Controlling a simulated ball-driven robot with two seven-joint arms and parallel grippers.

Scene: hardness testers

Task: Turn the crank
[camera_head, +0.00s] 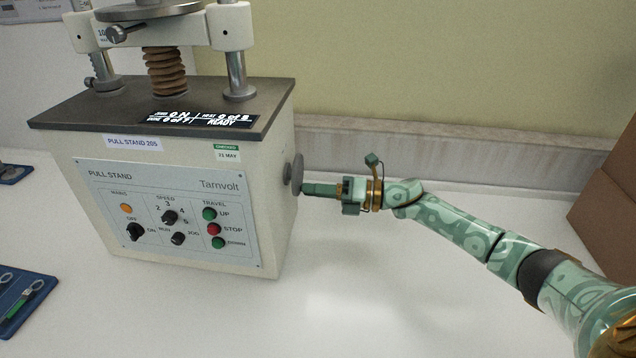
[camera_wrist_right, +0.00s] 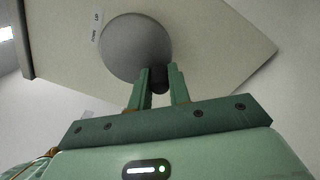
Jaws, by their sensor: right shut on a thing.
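The crank (camera_head: 297,172) is a round grey disc on the right side wall of the cream pull stand (camera_head: 150,215). In the right wrist view the crank's disc (camera_wrist_right: 130,45) has a short dark handle (camera_wrist_right: 160,80) near its lower right edge. My right gripper (camera_head: 306,189) reaches in from the right at the disc's lower part. In the wrist view its two green fingers (camera_wrist_right: 161,76) sit on either side of the handle and are shut on it. The handle is mostly hidden in the head view. My left gripper is not in view.
The stand's front panel (camera_head: 165,215) carries knobs and coloured buttons, with a small display (camera_head: 200,119) on top. A blue tray (camera_head: 25,303) with small parts lies at the lower left. Brown boxes (camera_head: 608,205) stand at the far right. The white table (camera_head: 370,290) in front is clear.

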